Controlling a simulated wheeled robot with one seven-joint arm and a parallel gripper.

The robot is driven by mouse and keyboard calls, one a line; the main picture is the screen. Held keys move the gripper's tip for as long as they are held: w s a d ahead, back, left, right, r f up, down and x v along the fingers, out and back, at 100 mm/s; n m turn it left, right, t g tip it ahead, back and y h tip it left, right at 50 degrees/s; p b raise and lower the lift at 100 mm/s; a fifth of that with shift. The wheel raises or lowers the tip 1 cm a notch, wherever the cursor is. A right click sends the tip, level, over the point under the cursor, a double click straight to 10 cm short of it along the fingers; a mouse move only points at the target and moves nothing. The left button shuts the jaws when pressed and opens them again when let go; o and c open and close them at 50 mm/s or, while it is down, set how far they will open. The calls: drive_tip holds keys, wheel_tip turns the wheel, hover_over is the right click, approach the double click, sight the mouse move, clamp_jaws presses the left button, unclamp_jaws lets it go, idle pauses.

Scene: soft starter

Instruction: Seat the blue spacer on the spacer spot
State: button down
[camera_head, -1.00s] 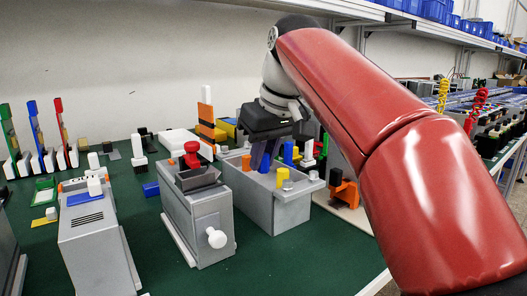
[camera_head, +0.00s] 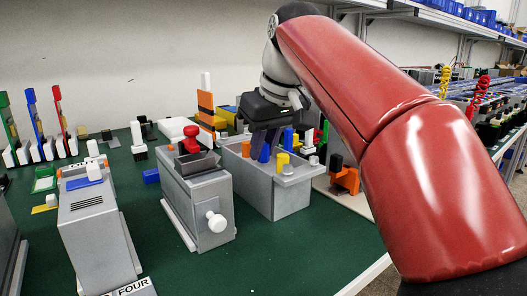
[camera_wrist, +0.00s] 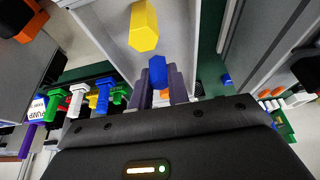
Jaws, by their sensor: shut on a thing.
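My gripper (camera_head: 263,152) points down over the grey box (camera_head: 272,192) in the middle of the table. In the wrist view its two purple fingers (camera_wrist: 159,88) are shut on the blue spacer (camera_wrist: 157,70), a small six-sided block between their tips. I cannot tell which place on the box is the spacer spot, or whether the spacer touches the box.
A grey machine with a white knob (camera_head: 213,222) stands left of the box. An orange block (camera_head: 345,177) stands right. Several coloured parts (camera_wrist: 91,97) stand close on the left in the wrist view. Green table (camera_head: 260,255) is clear in front.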

drive_tip(key=shift+f+b, duration=0.3)
drive_tip(key=shift+f, duration=0.15)
drive_tip(key=c, duration=0.8)
unclamp_jaws()
drive_tip(key=shift+r, duration=0.1)
wheel_tip(320, 180, up, 3)
drive_tip(key=p, duration=0.3)
drive_tip(key=shift+f, duration=0.2)
drive_tip(key=shift+o, duration=0.5)
drive_tip(key=shift+r, duration=0.2)
drive_tip(key=shift+r+p, duration=0.55)
drive_tip(key=shift+r, duration=1.35)
